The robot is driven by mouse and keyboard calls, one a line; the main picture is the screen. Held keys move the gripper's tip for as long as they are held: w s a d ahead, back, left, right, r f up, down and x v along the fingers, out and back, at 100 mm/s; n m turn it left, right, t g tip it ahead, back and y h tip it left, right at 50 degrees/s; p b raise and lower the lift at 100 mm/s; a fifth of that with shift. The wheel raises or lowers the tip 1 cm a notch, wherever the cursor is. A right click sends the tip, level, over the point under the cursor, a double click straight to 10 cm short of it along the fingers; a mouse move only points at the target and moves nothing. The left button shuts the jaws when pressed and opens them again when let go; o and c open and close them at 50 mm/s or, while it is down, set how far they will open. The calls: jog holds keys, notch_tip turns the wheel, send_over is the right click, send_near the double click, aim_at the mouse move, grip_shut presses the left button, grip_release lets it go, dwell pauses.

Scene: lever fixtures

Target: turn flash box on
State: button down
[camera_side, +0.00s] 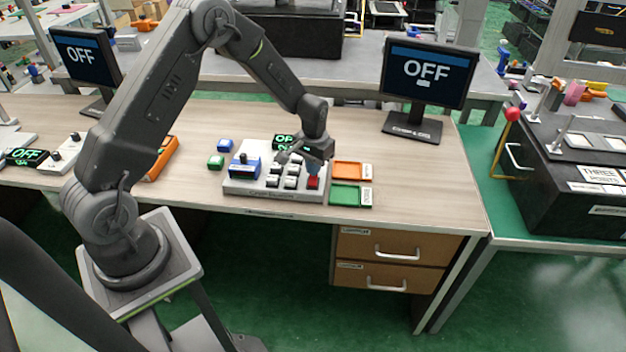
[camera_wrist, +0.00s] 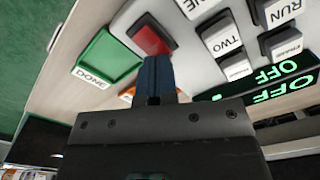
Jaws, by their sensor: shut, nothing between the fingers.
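A light grey button box (camera_side: 265,190) sits on the wooden bench; I cannot read its front label. It carries several black-and-white switches or buttons, a blue block-like part (camera_side: 244,166) at left and a red button (camera_side: 313,183) at right. The red button also shows in the wrist view (camera_wrist: 151,38), with labels TWO and RUN nearby. A green-lettered display (camera_wrist: 268,83) in the wrist view reads OFF. My gripper (camera_side: 313,169) is shut and empty, pointing down just above or at the red button; its dark blue fingertips (camera_wrist: 156,62) overlap the button's edge. I cannot tell if they touch.
An orange tray (camera_side: 350,170) and a green tray (camera_side: 345,195), labelled DONE in the wrist view, lie right of the box. A monitor (camera_side: 428,75) reading OFF stands behind right. The bench's right end is clear.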

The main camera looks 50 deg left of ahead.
jog(key=shift+f, duration=0.7)
dwell(0.3)
jog(key=shift+r, duration=3.55)
